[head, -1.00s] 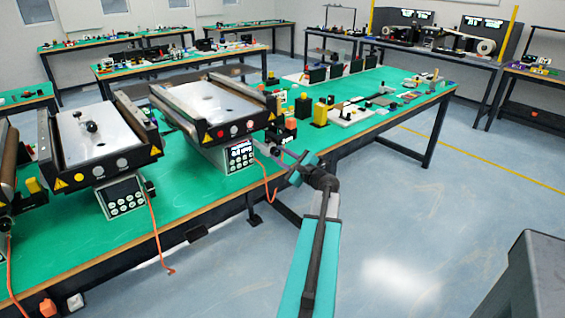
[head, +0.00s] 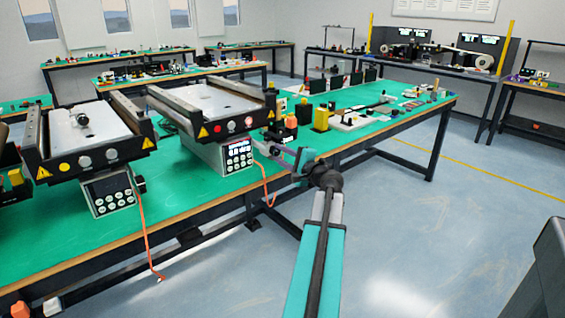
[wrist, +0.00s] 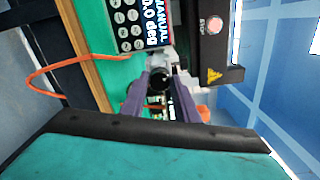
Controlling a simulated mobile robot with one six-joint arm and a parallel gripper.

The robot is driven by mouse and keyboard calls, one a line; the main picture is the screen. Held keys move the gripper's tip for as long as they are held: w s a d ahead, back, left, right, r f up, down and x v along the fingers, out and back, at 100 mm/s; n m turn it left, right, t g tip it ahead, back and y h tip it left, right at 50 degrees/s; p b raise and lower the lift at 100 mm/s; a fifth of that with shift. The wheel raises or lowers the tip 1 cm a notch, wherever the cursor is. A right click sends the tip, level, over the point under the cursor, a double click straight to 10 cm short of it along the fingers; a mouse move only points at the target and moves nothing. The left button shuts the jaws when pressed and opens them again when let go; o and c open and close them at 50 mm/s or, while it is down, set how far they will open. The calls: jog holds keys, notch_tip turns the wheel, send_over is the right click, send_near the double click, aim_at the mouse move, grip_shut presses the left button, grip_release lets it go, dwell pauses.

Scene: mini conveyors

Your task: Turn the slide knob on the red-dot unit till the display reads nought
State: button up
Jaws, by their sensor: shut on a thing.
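The red-dot unit (head: 205,103) is the right-hand mini conveyor on the green bench, with a red dot (head: 249,122) on its front panel. In the wrist view my gripper (wrist: 161,70) is shut on the black round slide knob (wrist: 158,84), one purple finger on each side. The fingers partly hide the knob. In the head view my arm reaches to the unit's right front corner, and the knob is hidden there.
A similar conveyor with a yellow dot (head: 64,167) stands to the left, its display (head: 110,190) dark. Orange cables (head: 146,235) hang over the bench edge. A yellow block (head: 321,117) and small parts lie right of the unit.

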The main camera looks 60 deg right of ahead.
jog(key=n+b, duration=0.2)
jog(key=b, duration=0.1)
jog(key=n+b, duration=0.2)
jog(key=b, duration=0.1)
jog(key=shift+s+d+f, duration=0.1)
jog(key=shift+f, duration=0.1)
jog(key=shift+r+n+b, duration=0.1)
jog(key=shift+n+b, duration=0.6)
jog(key=shift+r, duration=0.1)
jog(key=o, duration=1)
jog(key=shift+o, duration=0.4)
jog(key=p+v, duration=0.1)
jog(key=v, duration=1.2)
jog(key=shift+s+a, duration=0.25)
jog(key=shift+s, duration=0.05)
